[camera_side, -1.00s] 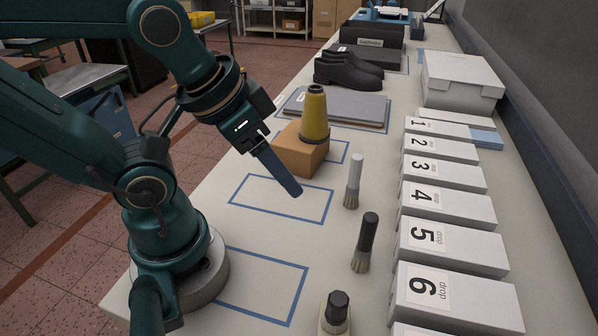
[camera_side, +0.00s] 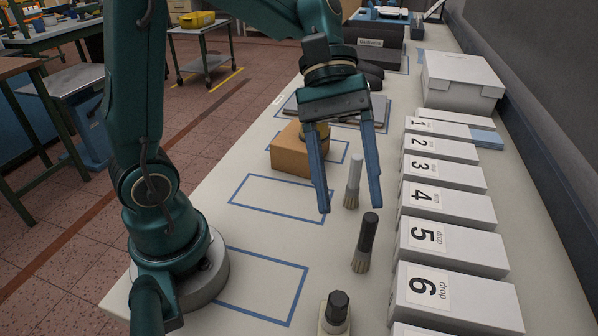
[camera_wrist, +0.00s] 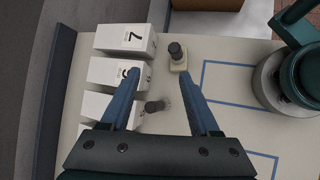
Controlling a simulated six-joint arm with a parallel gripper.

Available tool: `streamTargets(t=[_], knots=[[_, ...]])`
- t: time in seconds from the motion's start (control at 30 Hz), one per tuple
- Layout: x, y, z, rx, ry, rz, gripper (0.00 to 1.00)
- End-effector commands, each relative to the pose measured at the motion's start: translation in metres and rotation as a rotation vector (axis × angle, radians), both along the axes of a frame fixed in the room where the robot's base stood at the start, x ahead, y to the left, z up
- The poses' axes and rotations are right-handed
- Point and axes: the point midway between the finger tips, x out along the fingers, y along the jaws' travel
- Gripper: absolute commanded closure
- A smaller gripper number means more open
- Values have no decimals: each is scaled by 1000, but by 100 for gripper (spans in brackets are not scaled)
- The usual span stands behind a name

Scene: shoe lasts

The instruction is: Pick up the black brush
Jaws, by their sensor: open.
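The black brush (camera_side: 368,236) stands upright on the bench, black handle up and pale bristles down. In the wrist view the black brush (camera_wrist: 154,106) lies between my spread fingers, nearer the left one. My gripper (camera_side: 350,208) points down with both blue fingers wide apart and nothing held. In the side view its fingertips appear above and behind the black brush, on either side of the white-grey brush (camera_side: 353,180); their exact gap to either brush is unclear. My gripper (camera_wrist: 160,68) also shows in the wrist view.
Numbered white boxes (camera_side: 448,208) line the right side. A black-capped container (camera_side: 335,312) stands in front of the black brush. A brown box (camera_side: 292,158) is behind, with a yellow cone partly hidden by my gripper. Blue-outlined bench areas (camera_side: 262,287) on the left are empty.

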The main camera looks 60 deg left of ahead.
Motion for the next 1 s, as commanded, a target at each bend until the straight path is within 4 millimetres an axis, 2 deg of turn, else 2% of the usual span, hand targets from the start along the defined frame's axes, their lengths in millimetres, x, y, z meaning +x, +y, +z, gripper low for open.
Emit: streamTargets(t=[0.2, 0.4, 0.53, 0.7, 1.0], knots=[[37, 2, -24, -193, 273, 157, 38], [58, 12, -56, -313, 446, 267, 38], [59, 17, -73, -336, 506, 299, 38], [56, 18, -83, -347, 544, 316, 38], [48, -13, -96, -347, 544, 316, 38]])
